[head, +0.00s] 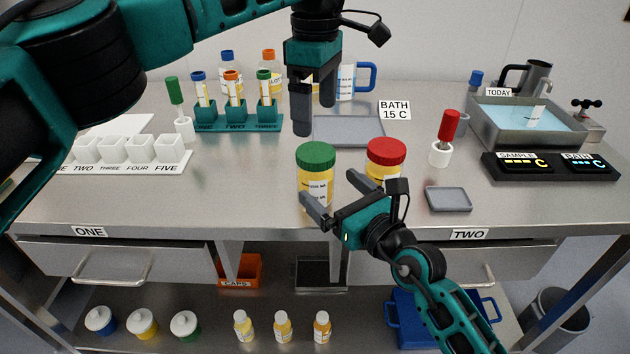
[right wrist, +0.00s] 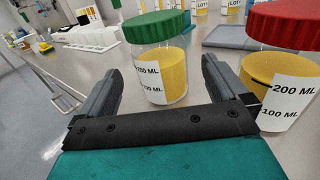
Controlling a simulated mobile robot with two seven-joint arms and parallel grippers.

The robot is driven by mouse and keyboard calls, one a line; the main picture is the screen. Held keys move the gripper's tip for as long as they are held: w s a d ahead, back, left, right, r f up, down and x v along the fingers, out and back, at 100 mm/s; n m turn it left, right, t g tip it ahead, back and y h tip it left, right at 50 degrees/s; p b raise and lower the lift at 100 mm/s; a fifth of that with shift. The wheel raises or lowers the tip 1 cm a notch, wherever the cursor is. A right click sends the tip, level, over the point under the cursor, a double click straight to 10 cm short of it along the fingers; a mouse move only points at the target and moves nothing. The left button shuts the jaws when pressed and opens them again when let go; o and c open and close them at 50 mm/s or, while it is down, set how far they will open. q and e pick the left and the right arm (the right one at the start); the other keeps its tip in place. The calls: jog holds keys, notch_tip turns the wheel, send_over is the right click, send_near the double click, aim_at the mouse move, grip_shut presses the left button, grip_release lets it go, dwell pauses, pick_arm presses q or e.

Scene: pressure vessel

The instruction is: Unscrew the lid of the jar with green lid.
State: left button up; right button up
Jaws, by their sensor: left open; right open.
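The jar with green lid (head: 316,188) stands upright on the bench, clear with yellow contents and a white label. Its green lid (head: 316,155) is on top. In the right wrist view the jar (right wrist: 161,75) stands between the two fingers of my right gripper (right wrist: 158,72), with gaps visible on both sides. In the head view my right gripper (head: 318,187) is open, low at the jar's body, and partly covers it. My left gripper (head: 314,116) is open and empty, pointing down above and behind the green lid.
A red-lidded jar (head: 385,158) stands close on the right, also beside the right finger in the wrist view (right wrist: 283,75). A tube rack (head: 238,122) and grey tray (head: 355,130) lie behind. A small grey tray (head: 448,199) lies right. Bench space left of the green-lidded jar is clear.

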jog(key=x, duration=0.7)
jog(key=shift+w+a, duration=0.2)
jog(key=shift+w, duration=0.05)
jog(key=shift+c, duration=0.5)
